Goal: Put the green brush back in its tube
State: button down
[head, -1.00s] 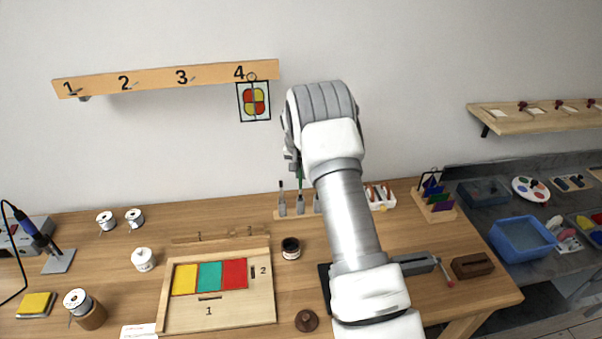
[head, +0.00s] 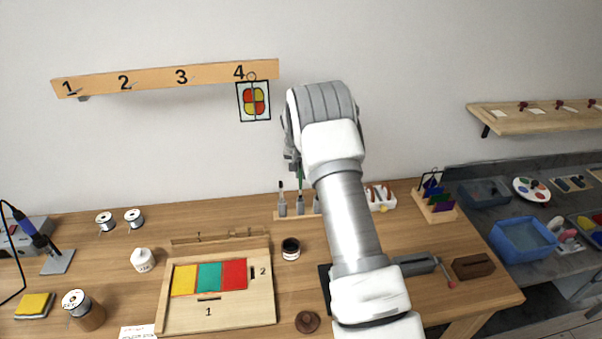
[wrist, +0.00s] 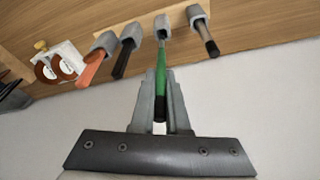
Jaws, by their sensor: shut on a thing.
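The green brush (wrist: 161,72) is held between the two fingers of my gripper (wrist: 160,112), with its dark handle end towards the wrist. It also shows as a thin upright green line in the head view (head: 300,174). Its far end meets the mouth of a grey tube (wrist: 162,24) in the wrist view; I cannot tell how deep it sits. In the head view, my gripper (head: 293,160) is above the tube rack (head: 293,215), partly hidden by my arm.
Neighbouring tubes hold an orange brush (wrist: 94,68), a black brush (wrist: 123,60) and a dark-tipped brush (wrist: 208,40), close on both sides. A black-lidded jar (head: 291,249) and a wooden frame with coloured panes (head: 245,310) are in front. The wall is behind.

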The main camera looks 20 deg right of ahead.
aim_at(301, 188)
jog(key=shift+f, duration=0.2)
jog(key=shift+f+b, duration=0.35)
jog(key=shift+b, duration=0.15)
jog(key=shift+f+b, duration=0.7)
jog(key=shift+b, duration=0.45)
dwell(1.2)
jog(key=shift+f+b, duration=2.15)
jog(key=shift+f, duration=0.15)
dwell(1.2)
jog(key=shift+c, duration=1.8)
grip_release()
jog(key=shift+r, duration=0.1)
